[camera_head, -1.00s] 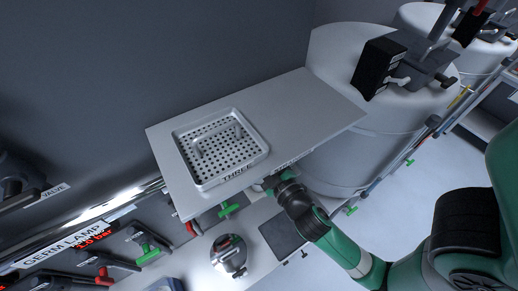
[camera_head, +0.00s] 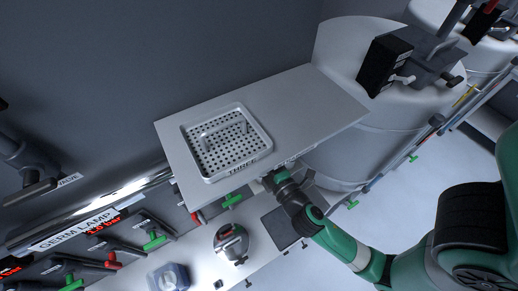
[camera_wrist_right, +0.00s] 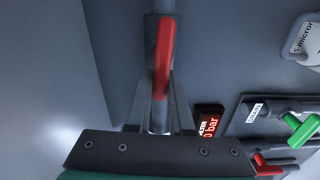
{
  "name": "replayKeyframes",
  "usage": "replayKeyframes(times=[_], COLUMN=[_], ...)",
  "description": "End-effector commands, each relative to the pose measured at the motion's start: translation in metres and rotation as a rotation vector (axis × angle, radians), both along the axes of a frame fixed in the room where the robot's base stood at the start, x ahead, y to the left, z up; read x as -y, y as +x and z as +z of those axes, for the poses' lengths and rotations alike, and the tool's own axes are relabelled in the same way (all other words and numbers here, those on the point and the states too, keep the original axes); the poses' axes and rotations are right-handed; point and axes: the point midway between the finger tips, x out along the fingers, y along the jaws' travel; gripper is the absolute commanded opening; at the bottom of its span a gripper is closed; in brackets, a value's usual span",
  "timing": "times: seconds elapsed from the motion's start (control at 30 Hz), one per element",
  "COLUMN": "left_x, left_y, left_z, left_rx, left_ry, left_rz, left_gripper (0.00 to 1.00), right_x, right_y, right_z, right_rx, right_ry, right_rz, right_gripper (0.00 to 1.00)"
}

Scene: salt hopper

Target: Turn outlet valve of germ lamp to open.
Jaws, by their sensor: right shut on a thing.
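The germ lamp label (camera_head: 75,230), with red lit digits under it, is on the wall panel at the lower left of the head view. A green handle (camera_head: 154,242) and a red handle (camera_head: 111,265) are near it. In the right wrist view, my right gripper (camera_wrist_right: 161,105) is shut on a red valve handle (camera_wrist_right: 163,55), which lies along a grey pipe. In the head view my right gripper (camera_head: 268,180) is at the front edge of the shelf, its fingertips largely hidden. I cannot tell there which valve it holds. My left gripper is not in view.
The shelf (camera_head: 310,105) carries a perforated metal tray (camera_head: 268,140) marked THREE. White tanks (camera_head: 345,150) stand to its right. A round metal pot (camera_head: 229,242) is on the bench below. In the wrist view, another green handle (camera_wrist_right: 303,130) and a red display (camera_wrist_right: 209,124) are at right.

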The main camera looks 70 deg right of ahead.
Motion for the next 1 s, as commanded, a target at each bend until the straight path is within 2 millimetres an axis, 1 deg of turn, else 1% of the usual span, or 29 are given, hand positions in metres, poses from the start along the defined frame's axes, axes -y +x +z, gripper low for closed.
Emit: replayKeyframes(times=[0.23, 0.63, 0.67, 0.7, 0.8, 1.0], left_x=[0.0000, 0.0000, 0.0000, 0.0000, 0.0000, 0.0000], left_y=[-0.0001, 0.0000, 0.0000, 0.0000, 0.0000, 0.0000], left_z=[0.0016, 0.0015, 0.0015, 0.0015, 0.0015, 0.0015], left_rx=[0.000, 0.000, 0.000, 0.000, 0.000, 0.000], left_ry=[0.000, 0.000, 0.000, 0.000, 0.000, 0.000], left_rz=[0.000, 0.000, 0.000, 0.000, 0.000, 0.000], left_gripper=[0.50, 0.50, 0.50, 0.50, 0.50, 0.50], right_x=[-0.0002, -0.0001, -0.0001, -0.0001, -0.0001, 0.0000], right_y=[0.0000, 0.0000, 0.0000, 0.0000, 0.0000, 0.0000], right_z=[-0.0009, -0.0011, -0.0010, -0.0011, -0.0011, -0.0013], right_rx=[-0.029, -0.032, -0.032, -0.031, -0.031, -0.032], right_ry=[-0.042, -0.045, -0.045, -0.044, -0.044, -0.044], right_rz=[0.001, 0.000, 0.000, 0.000, 0.000, 0.000], right_gripper=[0.00, 0.00, 0.25, 0.33, 0.50, 0.50])
